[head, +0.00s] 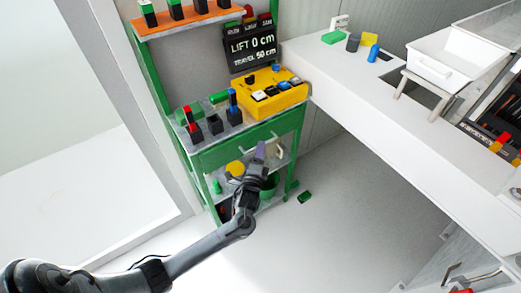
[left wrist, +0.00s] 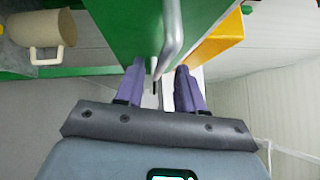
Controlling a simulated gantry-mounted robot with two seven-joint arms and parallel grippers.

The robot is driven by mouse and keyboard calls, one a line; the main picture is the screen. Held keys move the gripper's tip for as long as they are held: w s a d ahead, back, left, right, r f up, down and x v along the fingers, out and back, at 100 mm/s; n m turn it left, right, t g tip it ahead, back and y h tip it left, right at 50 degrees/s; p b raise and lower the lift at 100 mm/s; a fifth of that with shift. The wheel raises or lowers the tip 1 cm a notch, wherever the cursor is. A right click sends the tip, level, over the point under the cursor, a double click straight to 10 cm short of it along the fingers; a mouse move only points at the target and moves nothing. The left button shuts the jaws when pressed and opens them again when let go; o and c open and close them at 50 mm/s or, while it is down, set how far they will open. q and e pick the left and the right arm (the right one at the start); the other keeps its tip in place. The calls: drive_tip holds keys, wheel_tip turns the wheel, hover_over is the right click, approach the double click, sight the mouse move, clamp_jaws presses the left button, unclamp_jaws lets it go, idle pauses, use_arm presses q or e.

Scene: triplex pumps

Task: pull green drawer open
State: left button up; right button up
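The green drawer (head: 225,154) is in the green shelf unit, under the top that bears the yellow control box. It looks closed. Its green front (left wrist: 125,30) fills the upper middle of the left wrist view, with a grey bar handle (left wrist: 172,30) on it. My left gripper (head: 261,150) is in front of the drawer's right part. In the left wrist view its purple fingers (left wrist: 158,80) are apart, with the handle's lower end in line with the gap. I cannot tell whether they touch it. My right gripper is not in view.
The yellow control box (head: 277,92) and several switches stand on the unit's top. A yellow round item (head: 235,168) is on the shelf below. A green block (head: 305,197) lies on the floor. A white counter (head: 345,85) runs along the right. Open floor lies in front.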

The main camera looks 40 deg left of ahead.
use_arm(q)
drive_tip(key=shift+x, duration=0.75)
clamp_jaws()
